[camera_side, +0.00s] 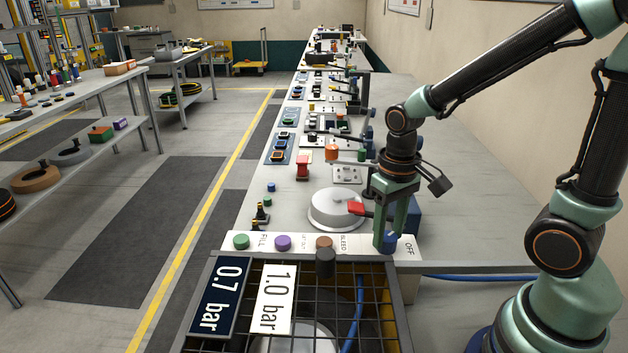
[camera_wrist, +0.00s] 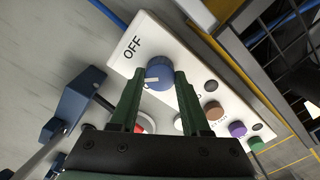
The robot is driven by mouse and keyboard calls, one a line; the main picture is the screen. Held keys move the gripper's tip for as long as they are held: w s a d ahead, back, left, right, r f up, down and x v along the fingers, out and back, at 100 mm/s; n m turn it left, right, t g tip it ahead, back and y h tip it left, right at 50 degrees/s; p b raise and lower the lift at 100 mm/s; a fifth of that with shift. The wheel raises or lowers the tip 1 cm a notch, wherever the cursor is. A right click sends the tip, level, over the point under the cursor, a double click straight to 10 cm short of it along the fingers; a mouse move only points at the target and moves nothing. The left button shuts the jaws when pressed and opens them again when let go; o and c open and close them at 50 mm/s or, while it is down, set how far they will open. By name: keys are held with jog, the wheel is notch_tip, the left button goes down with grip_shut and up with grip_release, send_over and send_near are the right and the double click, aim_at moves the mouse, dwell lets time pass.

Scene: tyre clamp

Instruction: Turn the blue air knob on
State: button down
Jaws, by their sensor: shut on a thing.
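The blue air knob (camera_wrist: 160,72) sits on the white control panel (camera_wrist: 140,33), beside the printed word OFF. A pale pointer mark shows on the knob's face in the wrist view. My gripper (camera_wrist: 157,78) is shut on the knob, with one green finger on each side of it. In the side view my gripper (camera_side: 385,240) reaches down to the panel's right end, and the blue knob (camera_side: 390,243) shows partly behind its fingers. The OFF label (camera_side: 409,248) is just right of the knob there.
Brown (camera_side: 324,243), purple (camera_side: 283,243) and green (camera_side: 241,241) buttons line the same panel. A black mesh cage (camera_side: 350,300) with 0.7 bar and 1.0 bar signs stands in front. A round grey-white disc (camera_side: 335,213) and a red lever (camera_side: 356,207) are close behind the panel.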

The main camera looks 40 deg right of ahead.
aim_at(387, 236)
jog(key=n, duration=0.4)
jog(key=shift+r+n, duration=0.1)
jog(key=shift+n, duration=0.2)
jog(key=n, duration=0.4)
jog(key=shift+n, duration=0.3)
jog(key=shift+c, duration=1.9)
grip_release()
notch_tip(387, 236, up, 12)
